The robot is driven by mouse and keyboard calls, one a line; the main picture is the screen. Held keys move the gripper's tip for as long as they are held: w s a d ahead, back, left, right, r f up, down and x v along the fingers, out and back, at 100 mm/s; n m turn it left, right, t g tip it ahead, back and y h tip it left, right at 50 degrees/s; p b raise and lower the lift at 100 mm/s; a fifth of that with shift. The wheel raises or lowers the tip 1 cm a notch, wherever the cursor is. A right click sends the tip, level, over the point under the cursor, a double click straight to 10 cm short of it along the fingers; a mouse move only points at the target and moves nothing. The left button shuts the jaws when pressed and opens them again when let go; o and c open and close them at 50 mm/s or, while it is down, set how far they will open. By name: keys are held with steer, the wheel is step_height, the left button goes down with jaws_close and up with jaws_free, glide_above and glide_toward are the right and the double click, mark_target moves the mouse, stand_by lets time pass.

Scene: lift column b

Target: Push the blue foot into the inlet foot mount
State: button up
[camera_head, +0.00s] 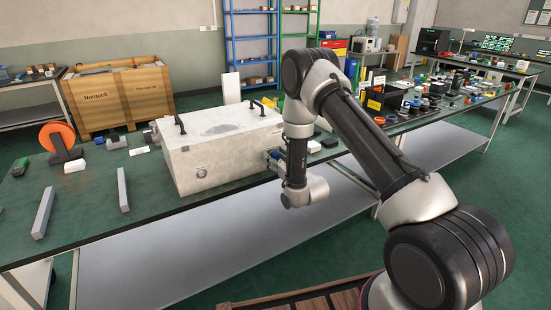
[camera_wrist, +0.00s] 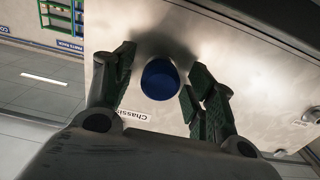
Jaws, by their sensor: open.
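In the wrist view the blue foot (camera_wrist: 161,79) is a round blue piece in front of a pale metal panel labelled "Chassis" (camera_wrist: 235,70). My gripper (camera_wrist: 157,88) is open, one finger to each side of the foot, with a gap on both sides. Whether the foot touches the panel or sits in a mount I cannot tell; no mount shows around it. In the head view a grey-white metal box (camera_head: 225,150) with two black handles stands on the bench.
The dark green bench (camera_head: 90,215) holds two grey bars (camera_head: 43,213) and an orange wheel (camera_head: 57,137) left of the box. Small devices (camera_head: 440,95) crowd the bench's far right. A wooden crate (camera_head: 118,95) stands behind. The bench's front left is mostly clear.

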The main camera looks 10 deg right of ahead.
steer(key=v, duration=1.2)
steer(key=s+d+f+g+h, duration=0.1)
steer(key=s+f+g+h, duration=0.1)
steer(key=s+f+g, duration=0.45)
steer(key=s+d+f+g+h, duration=0.1)
steer(key=f+g, duration=0.2)
steer(key=f, duration=0.6)
steer(key=s+d+r+g+h, duration=0.1)
steer(key=s+d+r+g, duration=0.15)
steer(key=s+g, duration=0.2)
steer(key=s+d+r+m, duration=0.1)
steer(key=s+r, duration=0.6)
steer(key=r, duration=0.7)
steer(key=s+d+r+m+h, duration=0.1)
steer(key=s+d+r, duration=0.3)
steer(key=s+r, duration=0.4)
steer(key=s+d+r+m+t, duration=0.1)
steer(key=s+r, duration=0.7)
steer(key=r, duration=1.1)
steer(key=shift+d+r+m+h, duration=0.3)
steer(key=shift+d+r, duration=0.05)
steer(key=shift+d, duration=0.4)
